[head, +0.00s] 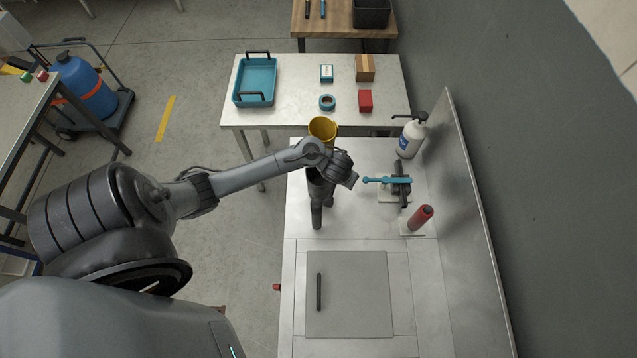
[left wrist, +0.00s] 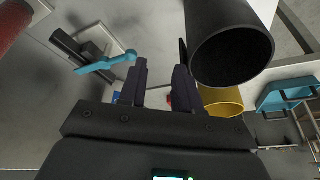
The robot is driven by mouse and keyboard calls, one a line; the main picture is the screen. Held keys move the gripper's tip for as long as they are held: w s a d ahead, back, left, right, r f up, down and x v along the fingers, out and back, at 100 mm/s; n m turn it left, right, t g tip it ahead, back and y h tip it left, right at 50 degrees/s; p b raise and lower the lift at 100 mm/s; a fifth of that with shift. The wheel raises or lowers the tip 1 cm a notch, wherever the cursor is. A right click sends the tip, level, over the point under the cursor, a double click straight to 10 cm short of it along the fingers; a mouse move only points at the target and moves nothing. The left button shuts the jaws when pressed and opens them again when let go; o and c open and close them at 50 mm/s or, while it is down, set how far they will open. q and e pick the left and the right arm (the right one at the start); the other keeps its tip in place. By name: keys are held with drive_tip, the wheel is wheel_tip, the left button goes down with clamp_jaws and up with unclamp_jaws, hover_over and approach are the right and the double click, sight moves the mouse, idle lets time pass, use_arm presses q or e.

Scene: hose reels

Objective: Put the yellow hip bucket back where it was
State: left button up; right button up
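The yellow hip bucket (head: 323,128) is in the head view at the near edge of the back table, just beyond my left wrist. Its lower part is hidden, so I cannot tell what holds it. In the left wrist view the yellow bucket (left wrist: 224,104) shows partly behind a black hollow cylinder. My left gripper (head: 351,179) is above the metal bench, apart from the bucket. In the left wrist view its two fingers (left wrist: 163,80) are spread with nothing between them. My right gripper is not in view.
A dark cylinder (head: 317,188) is close beside my left gripper, and the hollow one (left wrist: 233,50) fills the wrist view's upper right. A blue lever (head: 385,181), red cylinder (head: 421,217) and white bottle (head: 411,139) stand to the right. The back table holds a blue tray (head: 256,80).

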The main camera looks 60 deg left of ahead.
use_arm(q)
drive_tip(key=s+d+r+m, duration=0.25)
drive_tip(key=s+d, duration=0.35)
drive_tip(key=d, duration=0.3)
drive_tip(key=s+d+r+m+h, duration=0.2)
drive_tip(key=s+d+r+m, duration=0.2)
drive_tip(key=s+r, duration=0.5)
drive_tip(key=s+d, duration=0.2)
drive_tip(key=shift+s+r+m, duration=0.15)
drive_tip(key=shift+s+m, duration=0.2)
drive_tip(key=shift+s, duration=0.05)
drive_tip(key=shift+r, duration=0.1)
